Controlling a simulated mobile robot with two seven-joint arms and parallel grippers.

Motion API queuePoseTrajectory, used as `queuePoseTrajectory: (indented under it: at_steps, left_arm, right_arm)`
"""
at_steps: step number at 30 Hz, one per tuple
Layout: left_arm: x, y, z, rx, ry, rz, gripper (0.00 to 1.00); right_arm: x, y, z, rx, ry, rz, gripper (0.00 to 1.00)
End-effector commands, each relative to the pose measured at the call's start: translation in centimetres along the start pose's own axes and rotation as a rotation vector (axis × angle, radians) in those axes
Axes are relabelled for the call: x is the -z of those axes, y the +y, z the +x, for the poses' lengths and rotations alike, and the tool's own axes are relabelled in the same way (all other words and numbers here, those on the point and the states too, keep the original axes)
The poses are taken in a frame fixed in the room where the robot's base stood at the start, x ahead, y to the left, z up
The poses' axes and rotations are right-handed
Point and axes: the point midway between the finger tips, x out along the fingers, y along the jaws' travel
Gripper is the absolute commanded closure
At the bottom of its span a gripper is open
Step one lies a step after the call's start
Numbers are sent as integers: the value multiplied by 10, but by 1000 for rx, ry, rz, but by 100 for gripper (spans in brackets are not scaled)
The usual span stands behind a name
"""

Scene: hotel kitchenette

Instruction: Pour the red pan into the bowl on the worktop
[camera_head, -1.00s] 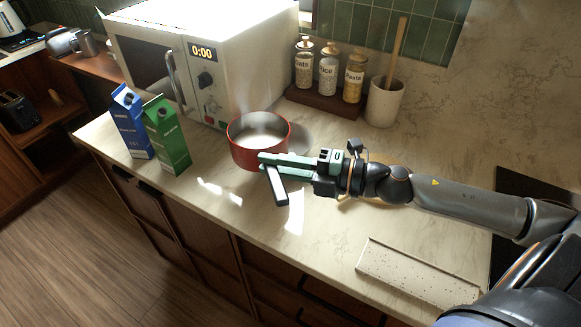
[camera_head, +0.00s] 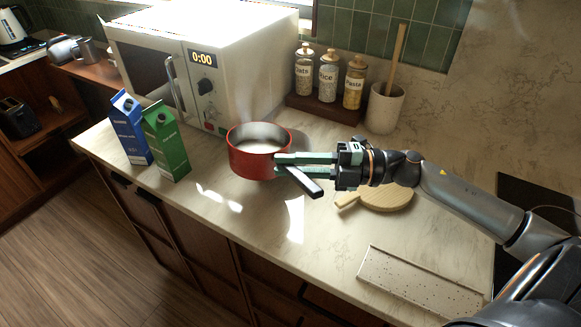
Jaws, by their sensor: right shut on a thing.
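The red pan (camera_head: 245,164) stands on the worktop in front of the microwave, with pale liquid in it and faint steam above. It looks upright; I cannot tell if its base touches the worktop. Its dark handle (camera_head: 308,188) points to the lower right. My right gripper (camera_head: 278,165) is at the pan's right side, shut on the handle close to the pan wall. No bowl can be made out in this view. My left gripper is not in view.
A blue carton (camera_head: 128,127) and a green carton (camera_head: 166,142) stand left of the pan. The microwave (camera_head: 232,85) is behind it. Labelled jars (camera_head: 328,78) and a utensil crock (camera_head: 384,108) stand at the back. A round wooden board (camera_head: 388,199) lies under my right forearm; a speckled slab (camera_head: 415,283) lies nearer.

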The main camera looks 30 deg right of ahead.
Motion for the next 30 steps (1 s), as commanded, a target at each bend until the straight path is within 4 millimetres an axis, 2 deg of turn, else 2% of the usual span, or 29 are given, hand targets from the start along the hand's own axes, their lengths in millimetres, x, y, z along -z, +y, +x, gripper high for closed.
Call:
queuePoseTrajectory:
  at_steps: [1,14,30]
  left_arm:
    - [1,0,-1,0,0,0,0]
    - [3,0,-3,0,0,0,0]
    - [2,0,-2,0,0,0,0]
  right_arm:
    - [1,7,0,-19,3,15,100]
    - [-1,29,-3,-133,23,224,100]
    - [-15,51,-13,-292,52,517,100]
